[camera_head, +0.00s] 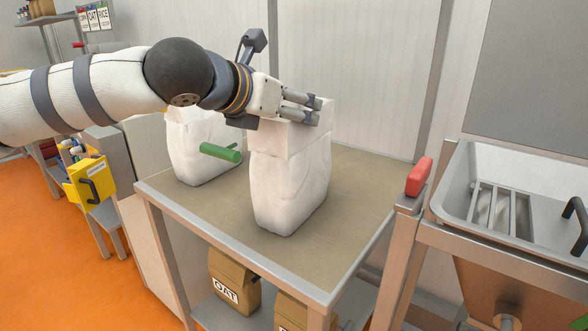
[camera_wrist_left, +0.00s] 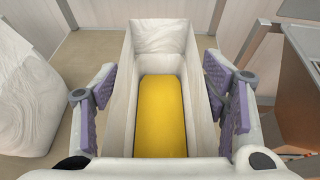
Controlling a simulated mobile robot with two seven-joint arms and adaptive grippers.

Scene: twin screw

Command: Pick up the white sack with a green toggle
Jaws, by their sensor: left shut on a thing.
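Two white sacks stand upright on the table (camera_head: 350,210). The nearer right-hand sack (camera_head: 290,185) has an open top, with yellow contents (camera_wrist_left: 162,115) visible in the wrist view. My left gripper (camera_head: 316,110) is at its upper rim, shut on it, with purple-padded fingers on either side of the opening in the wrist view (camera_wrist_left: 162,88). The other sack (camera_head: 195,150) is to the left, partly behind my arm; its side shows in the wrist view (camera_wrist_left: 22,85). A green toggle (camera_head: 221,153) shows between the sacks; I cannot tell which it is fixed to. My right gripper is out of view.
Brown bags, one marked OAT (camera_head: 233,285), stand on the shelf below the table. A metal hopper with a grate (camera_head: 500,210) and a red handle (camera_head: 419,176) are at the right. A yellow box (camera_head: 88,180) is at the left. The table's front right is clear.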

